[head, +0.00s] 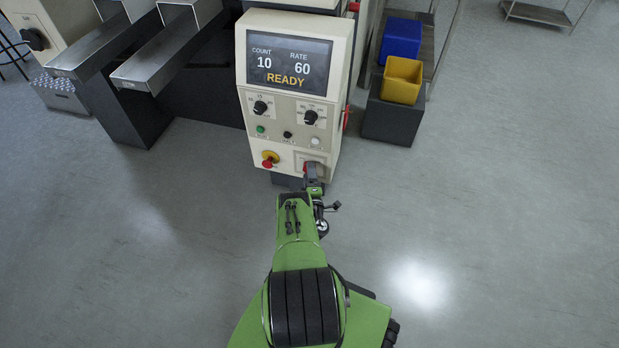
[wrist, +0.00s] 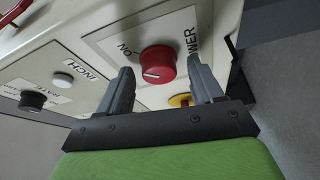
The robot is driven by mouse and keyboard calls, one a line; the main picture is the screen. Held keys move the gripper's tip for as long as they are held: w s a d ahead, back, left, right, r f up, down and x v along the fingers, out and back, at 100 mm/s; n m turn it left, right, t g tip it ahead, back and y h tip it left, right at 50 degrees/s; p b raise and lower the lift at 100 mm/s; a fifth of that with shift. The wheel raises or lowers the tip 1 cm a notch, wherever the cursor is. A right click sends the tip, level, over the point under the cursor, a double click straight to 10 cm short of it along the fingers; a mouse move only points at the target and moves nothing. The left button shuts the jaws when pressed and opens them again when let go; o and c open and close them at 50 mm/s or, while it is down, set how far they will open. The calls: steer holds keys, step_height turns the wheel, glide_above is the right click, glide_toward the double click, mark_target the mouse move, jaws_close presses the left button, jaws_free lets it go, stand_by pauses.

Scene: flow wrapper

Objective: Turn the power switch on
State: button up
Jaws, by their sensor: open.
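The power switch (wrist: 158,64) is a round red knob with a white pointer line, on a plate lettered POWER and ON in the wrist view. My gripper (wrist: 164,82) is open, with one finger on each side of the knob and visible space between them and it. In the head view my gripper (head: 313,178) is at the lower right of the beige control panel (head: 240,80) and covers most of the power switch. The panel's display (head: 288,64) reads COUNT 10, RATE 60 and READY.
A red button on a yellow base (head: 269,159) sits left of my gripper. Two black knobs (head: 260,107) and several small buttons are above. Metal chutes (head: 165,50) stand at the left; blue (head: 401,40) and yellow (head: 402,80) bins at the right. The floor around my arm is clear.

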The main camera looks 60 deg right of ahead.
steer(key=p+v, duration=0.1)
steer(key=v, duration=0.6)
steer(key=shift+s, duration=0.15)
stand_by(0.3)
